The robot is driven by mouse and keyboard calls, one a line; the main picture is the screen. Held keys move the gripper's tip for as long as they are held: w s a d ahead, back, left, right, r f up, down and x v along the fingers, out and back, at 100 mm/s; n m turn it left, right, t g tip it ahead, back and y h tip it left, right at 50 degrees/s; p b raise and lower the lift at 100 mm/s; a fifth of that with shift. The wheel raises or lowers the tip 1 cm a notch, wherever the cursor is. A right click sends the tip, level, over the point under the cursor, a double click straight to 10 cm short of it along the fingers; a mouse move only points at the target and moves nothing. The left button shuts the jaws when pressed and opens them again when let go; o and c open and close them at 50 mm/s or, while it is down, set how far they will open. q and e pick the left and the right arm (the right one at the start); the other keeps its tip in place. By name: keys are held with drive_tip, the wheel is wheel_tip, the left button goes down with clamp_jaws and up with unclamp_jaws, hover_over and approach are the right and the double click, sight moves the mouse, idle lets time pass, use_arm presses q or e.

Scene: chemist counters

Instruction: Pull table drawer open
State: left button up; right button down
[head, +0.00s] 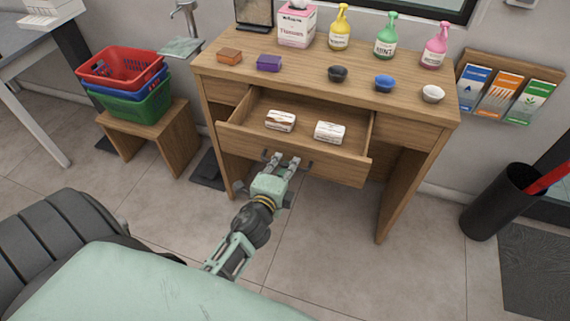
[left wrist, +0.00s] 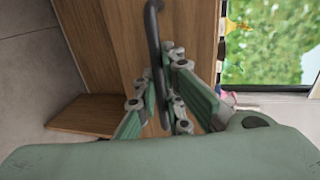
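The wooden table (head: 330,75) has a middle drawer (head: 290,149) that stands pulled well out. Its inside shows, with two small white labelled boxes (head: 280,120) (head: 329,132) lying in it. A dark bar handle (head: 309,167) is on the drawer front, partly hidden by my left gripper (head: 283,163). In the left wrist view the handle (left wrist: 154,40) runs between the converging fingers of my left gripper (left wrist: 160,85), which appears shut on it. Exact finger contact is hard to see. My right gripper is in neither view.
A stool (head: 160,137) with stacked baskets (head: 122,67) stands left of the table. On the tabletop are bottles, a tissue box (head: 297,25), bowls and small boxes. A black bin (head: 497,203) stands at the right. The floor before the drawer is clear apart from my arm.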

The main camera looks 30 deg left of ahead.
use_arm(q)
drive_tip(key=shift+o, duration=1)
drive_tip(key=v, duration=0.7)
drive_tip(key=shift+s, duration=0.25)
drive_tip(key=s+d+f+n+g+h, duration=0.1)
drive_tip(key=s+d+f+n+g, duration=0.15)
drive_tip(key=f, duration=0.65)
drive_tip(key=s+d+f+n+g+h, duration=0.15)
drive_tip(key=s+f, duration=0.25)
drive_tip(key=f, duration=0.5)
drive_tip(key=s+d+f+n+g+h, duration=0.1)
drive_tip(key=s+d+f+n+g, duration=0.15)
drive_tip(key=f, duration=0.65)
drive_tip(key=s+f+n+g, duration=0.3)
drive_tip(key=s+f, duration=0.6)
drive_tip(key=s, duration=0.5)
drive_tip(key=s+f+n+g, duration=0.3)
drive_tip(key=s+f, duration=0.6)
drive_tip(key=s, duration=0.5)
drive_tip(key=shift+a+f+g, duration=0.2)
drive_tip(key=shift+a+g, duration=0.3)
drive_tip(key=shift+g, duration=0.35)
